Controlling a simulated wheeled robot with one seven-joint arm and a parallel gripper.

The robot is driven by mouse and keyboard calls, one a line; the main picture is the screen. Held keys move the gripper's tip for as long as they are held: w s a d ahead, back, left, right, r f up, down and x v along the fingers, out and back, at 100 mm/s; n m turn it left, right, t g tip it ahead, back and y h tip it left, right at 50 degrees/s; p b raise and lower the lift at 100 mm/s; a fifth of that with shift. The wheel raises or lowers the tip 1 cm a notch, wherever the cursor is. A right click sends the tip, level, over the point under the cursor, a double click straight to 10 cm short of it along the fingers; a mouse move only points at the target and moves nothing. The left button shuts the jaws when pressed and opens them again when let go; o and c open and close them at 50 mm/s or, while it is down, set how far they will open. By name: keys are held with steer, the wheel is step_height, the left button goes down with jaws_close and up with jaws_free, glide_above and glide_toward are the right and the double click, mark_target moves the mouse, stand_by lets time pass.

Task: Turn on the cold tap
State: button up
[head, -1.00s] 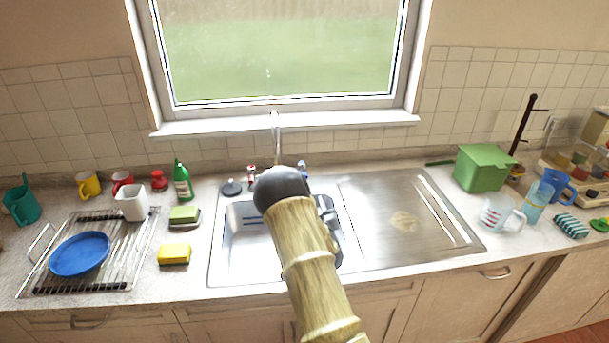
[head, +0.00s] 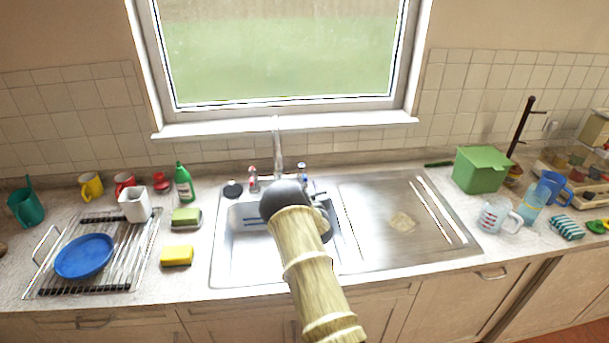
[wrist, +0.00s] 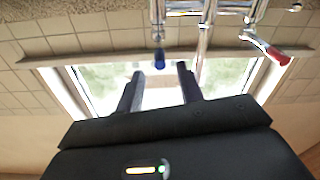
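The cold tap with its blue marking (head: 302,172) stands behind the sink, right of the spout (head: 277,145). The hot tap with its red marking (head: 252,180) stands left of the spout. In the wrist view, which looks upside down, the blue end of the cold tap (wrist: 159,58) appears at the gap between my fingertips; contact cannot be told. The red-marked hot tap (wrist: 268,48) is to the right there. My gripper (wrist: 159,70) is open, with nothing held between its fingers. In the head view my arm hides most of the gripper and part of the sink.
The sink's drainboard (head: 385,240) is mostly clear. A dish rack (head: 125,265) with a blue plate (head: 84,256) is at left. A green bottle (head: 184,184) and yellow sponge (head: 177,255) stand left of the sink. A green box (head: 480,170) is at right.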

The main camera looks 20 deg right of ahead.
mark_target(306, 180)
steer(key=shift+p+x, duration=0.75)
steer(key=shift+x, duration=2.9)
jaws_close()
